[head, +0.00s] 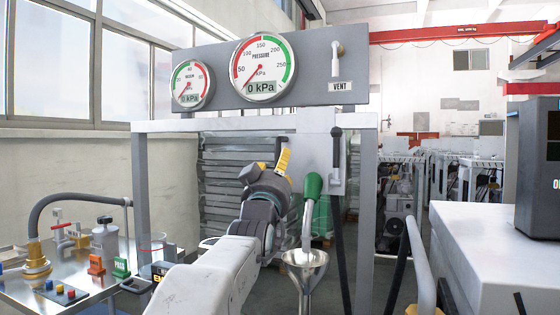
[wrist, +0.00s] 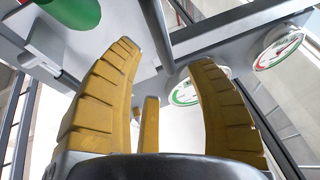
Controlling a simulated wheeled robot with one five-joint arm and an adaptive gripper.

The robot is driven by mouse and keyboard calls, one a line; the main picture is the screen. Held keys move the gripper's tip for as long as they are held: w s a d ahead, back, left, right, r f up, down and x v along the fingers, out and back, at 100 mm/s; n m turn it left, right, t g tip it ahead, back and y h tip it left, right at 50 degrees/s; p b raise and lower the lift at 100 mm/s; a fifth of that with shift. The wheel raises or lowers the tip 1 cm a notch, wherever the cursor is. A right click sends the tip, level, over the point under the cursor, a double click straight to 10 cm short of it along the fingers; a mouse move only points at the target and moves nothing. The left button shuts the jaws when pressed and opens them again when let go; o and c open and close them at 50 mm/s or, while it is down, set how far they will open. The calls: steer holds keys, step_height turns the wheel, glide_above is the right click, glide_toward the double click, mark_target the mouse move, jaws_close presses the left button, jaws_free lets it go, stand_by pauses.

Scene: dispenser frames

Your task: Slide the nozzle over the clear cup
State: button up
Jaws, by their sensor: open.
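The nozzle (head: 308,210) has a green grip and a grey spout pointing down at a metal funnel (head: 304,262) in the head view. A clear cup (head: 152,243) with a red line near its rim stands on the metal bench at the left, partly hidden by things in front. My gripper (head: 276,163) is raised left of the nozzle, with its yellow fingers pointing up. In the wrist view my gripper (wrist: 163,58) is open and empty. A green part (wrist: 75,10), seemingly the nozzle's grip, shows at the upper left, apart from the fingers.
A grey frame (head: 140,190) stands behind my arm and carries a panel with two gauges (head: 263,68). A black lever (head: 337,160) is right of the nozzle. The left bench (head: 30,295) holds several fittings and a curved hose. A white cabinet (head: 490,250) stands at the right.

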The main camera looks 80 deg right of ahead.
steer(key=shift+p+x, duration=0.7)
steer(key=shift+x, duration=2.1)
steer(key=shift+o, duration=0.3)
jaws_close()
